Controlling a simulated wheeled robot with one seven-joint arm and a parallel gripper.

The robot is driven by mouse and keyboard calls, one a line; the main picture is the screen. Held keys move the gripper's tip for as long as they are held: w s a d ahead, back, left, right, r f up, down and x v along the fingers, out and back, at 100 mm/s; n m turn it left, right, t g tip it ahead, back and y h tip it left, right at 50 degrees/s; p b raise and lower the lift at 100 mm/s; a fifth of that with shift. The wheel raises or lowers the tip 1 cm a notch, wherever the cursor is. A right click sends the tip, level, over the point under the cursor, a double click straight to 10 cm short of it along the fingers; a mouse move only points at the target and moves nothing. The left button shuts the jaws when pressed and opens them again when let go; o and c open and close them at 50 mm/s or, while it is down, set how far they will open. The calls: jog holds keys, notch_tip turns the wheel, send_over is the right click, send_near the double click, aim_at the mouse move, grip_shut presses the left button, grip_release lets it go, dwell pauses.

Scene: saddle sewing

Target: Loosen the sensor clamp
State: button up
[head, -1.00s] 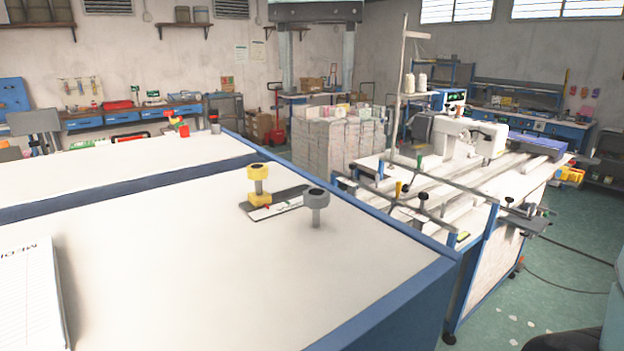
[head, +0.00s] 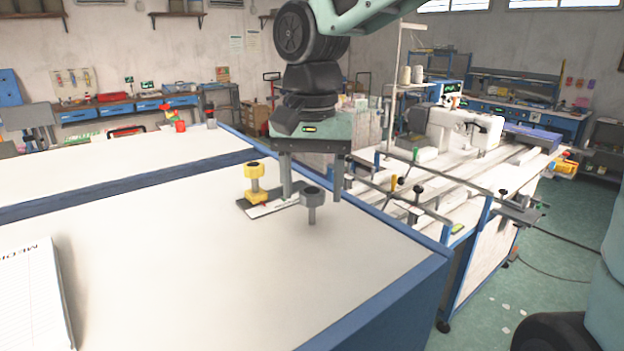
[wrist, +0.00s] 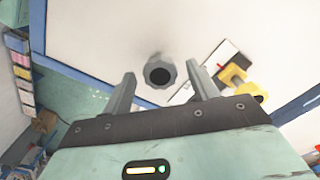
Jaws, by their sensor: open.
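A grey knob (head: 312,196) on a thin upright post stands on the white tabletop. It also shows from above in the wrist view (wrist: 160,72). Left of it, a yellow knob (head: 254,170) rises on a post from a yellow block at the end of a dark flat plate (head: 246,208) with a white strip. My gripper (head: 312,199) is open and points down, its two fingers to either side of the grey knob in both views. No contact between fingers and knob shows. I cannot tell which knob belongs to the sensor clamp.
The white table (head: 180,270) with blue edges is mostly clear. A notepad (head: 32,290) lies at its near left. A red object (head: 180,126) stands at the far edge. A sewing machine (head: 455,130) stands on a bench to the right.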

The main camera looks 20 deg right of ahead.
jog(key=c, duration=1)
jog(key=shift+n, duration=0.3)
jog(key=n+p, duration=0.2)
jog(key=n, duration=0.2)
jog(key=shift+r+n, duration=0.1)
jog(key=shift+n, duration=0.2)
jog(key=n+p, duration=0.2)
jog(key=n, duration=0.3)
jog(key=n+p, duration=0.2)
jog(key=n, duration=0.3)
jog(key=shift+n+p, duration=0.4)
jog(key=n+p, duration=0.2)
jog(key=n, duration=0.2)
jog(key=shift+w+n, duration=0.1)
jog(key=shift+n, duration=0.3)
